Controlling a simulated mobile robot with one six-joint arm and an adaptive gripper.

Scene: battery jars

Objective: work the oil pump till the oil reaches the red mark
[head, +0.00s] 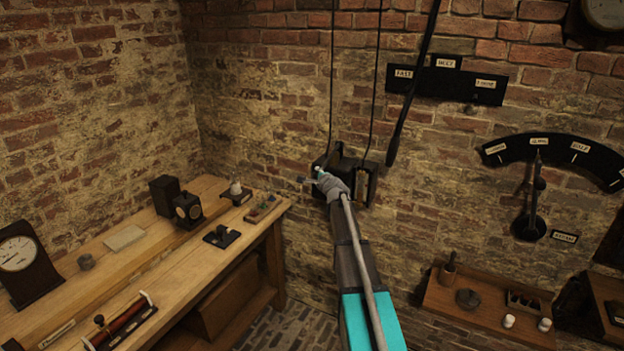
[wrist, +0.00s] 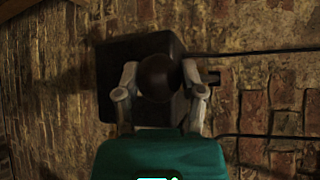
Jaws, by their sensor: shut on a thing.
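My gripper (head: 323,180) is at a black box (head: 366,186) by the far brick wall, below two thin dark lines running up. In the wrist view my gripper's fingers (wrist: 160,74) are closed on either side of a dark round knob (wrist: 158,78). The knob stands in front of the black box, which also shows in the wrist view (wrist: 140,44). My arm hides part of the box in the head view. I cannot tell whether this box is the oil pump. No oil level or red mark can be made out in either view.
A wooden bench (head: 195,262) with instruments stands at left. A long black lever (head: 412,90) hangs just right of the box. A labelled dial arc (head: 545,150) is on the wall at right, above a small wooden shelf (head: 455,297).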

